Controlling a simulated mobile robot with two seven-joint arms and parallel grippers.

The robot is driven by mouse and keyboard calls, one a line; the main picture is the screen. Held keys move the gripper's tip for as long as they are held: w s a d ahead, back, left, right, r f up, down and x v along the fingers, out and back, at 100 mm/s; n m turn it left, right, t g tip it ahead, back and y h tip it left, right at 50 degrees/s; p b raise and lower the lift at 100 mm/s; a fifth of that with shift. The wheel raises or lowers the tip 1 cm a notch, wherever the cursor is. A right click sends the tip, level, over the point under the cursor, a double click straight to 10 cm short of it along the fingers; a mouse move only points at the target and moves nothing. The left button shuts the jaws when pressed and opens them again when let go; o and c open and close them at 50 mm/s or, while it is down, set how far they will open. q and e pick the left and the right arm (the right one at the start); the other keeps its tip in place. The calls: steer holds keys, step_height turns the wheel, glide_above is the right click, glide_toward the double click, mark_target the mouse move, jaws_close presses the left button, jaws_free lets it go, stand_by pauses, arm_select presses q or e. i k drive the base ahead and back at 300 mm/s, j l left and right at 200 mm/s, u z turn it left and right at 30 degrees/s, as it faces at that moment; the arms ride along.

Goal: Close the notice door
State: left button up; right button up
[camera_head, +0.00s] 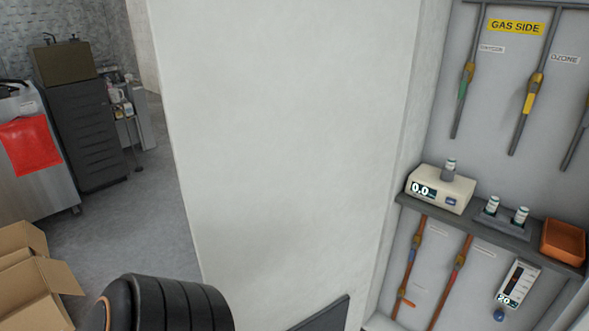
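A large pale, plain panel (280,140) fills the middle of the camera_head view. I cannot tell whether it is the notice door or a wall, and no notice shows on it. The corner of a dark flat panel (325,316) shows at the bottom edge, mostly cut off, and I cannot tell what it is. A black ribbed part at the bottom left looks like my own arm. Neither of my grippers is in view.
At right, a shelf (480,232) holds a scale (440,190) with a vial on it, other vials and an orange bin (563,243), below pipes and a GAS SIDE sign (516,27). At left are an open cardboard box (35,285), a dark cabinet (85,135) and clear floor (130,225).

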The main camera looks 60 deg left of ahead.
mark_target(285, 118)
steer(key=k+j+z, duration=0.1)
steer(key=k+j, duration=0.75)
steer(key=j, duration=0.15)
steer(key=k+j+z, duration=0.15)
steer(key=j, duration=0.3)
steer(key=k+j, duration=0.1)
steer(key=j, duration=0.35)
steer(key=k+j+z, duration=0.1)
steer(key=j, duration=0.35)
steer(key=i+j, duration=0.1)
steer(key=j, duration=0.35)
steer(key=i+j, duration=0.1)
steer(key=j, duration=0.35)
steer(key=j+z, duration=0.1)
steer(key=j, duration=0.4)
steer(key=i, duration=0.05)
